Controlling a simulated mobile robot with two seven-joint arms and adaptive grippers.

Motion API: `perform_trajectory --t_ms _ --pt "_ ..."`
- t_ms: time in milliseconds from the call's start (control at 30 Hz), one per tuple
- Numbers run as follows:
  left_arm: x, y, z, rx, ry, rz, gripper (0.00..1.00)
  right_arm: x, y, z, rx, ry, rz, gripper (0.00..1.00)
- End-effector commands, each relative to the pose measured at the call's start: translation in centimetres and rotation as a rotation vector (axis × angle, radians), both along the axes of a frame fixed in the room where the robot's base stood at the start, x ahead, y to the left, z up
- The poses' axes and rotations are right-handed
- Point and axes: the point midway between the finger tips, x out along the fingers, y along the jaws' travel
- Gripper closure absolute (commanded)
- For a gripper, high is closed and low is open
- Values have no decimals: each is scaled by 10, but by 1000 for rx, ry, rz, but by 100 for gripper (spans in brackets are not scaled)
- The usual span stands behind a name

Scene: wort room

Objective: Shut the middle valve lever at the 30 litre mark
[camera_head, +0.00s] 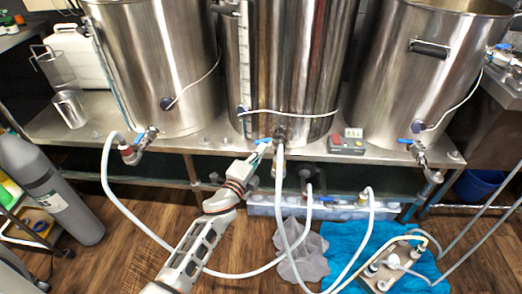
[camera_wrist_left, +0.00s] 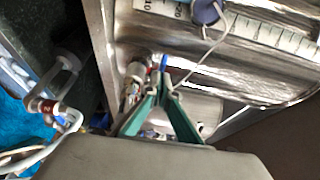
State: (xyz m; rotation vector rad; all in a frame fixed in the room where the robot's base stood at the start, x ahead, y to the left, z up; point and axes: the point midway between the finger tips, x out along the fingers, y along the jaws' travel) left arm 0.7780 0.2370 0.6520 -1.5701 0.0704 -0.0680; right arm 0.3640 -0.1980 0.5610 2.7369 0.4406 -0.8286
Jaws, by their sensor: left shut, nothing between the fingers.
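The middle steel kettle (camera_head: 290,60) stands on the steel bench with its valve (camera_head: 281,133) low at the front. A graduated sight gauge (camera_head: 244,50) runs up its left side; I cannot read its liquid level. The wrist view shows part of the gauge scale (camera_wrist_left: 285,38) near a dark blue knob (camera_wrist_left: 207,12). The blue valve lever (camera_wrist_left: 163,62) sits just beyond the fingertips of my left gripper (camera_wrist_left: 164,88). In the head view the green-fingered left gripper (camera_head: 260,150) is beside the valve, shut and empty. Whether the fingertips touch the lever is unclear. My right gripper is out of view.
Left (camera_head: 155,60) and right (camera_head: 425,70) kettles flank it, with their own blue-lever valves. White hoses (camera_head: 283,200) hang in front and loop over the floor. A pump (camera_head: 385,270) sits on a blue towel (camera_head: 345,240). A small control box (camera_head: 347,142) stands right of the valve.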

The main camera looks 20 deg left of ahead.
Motion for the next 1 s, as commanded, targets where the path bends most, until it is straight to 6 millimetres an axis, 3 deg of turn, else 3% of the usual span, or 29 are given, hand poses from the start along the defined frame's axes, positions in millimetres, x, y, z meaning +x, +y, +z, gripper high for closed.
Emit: perform_trajectory --t_ms 367,567,1000 --pt "1 2 2 3 -3 -13 100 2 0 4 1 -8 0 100" --pt "7 11 6 8 -9 -105 100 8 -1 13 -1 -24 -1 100" --pt "20 30 -2 4 2 -333 100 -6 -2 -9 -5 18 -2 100"
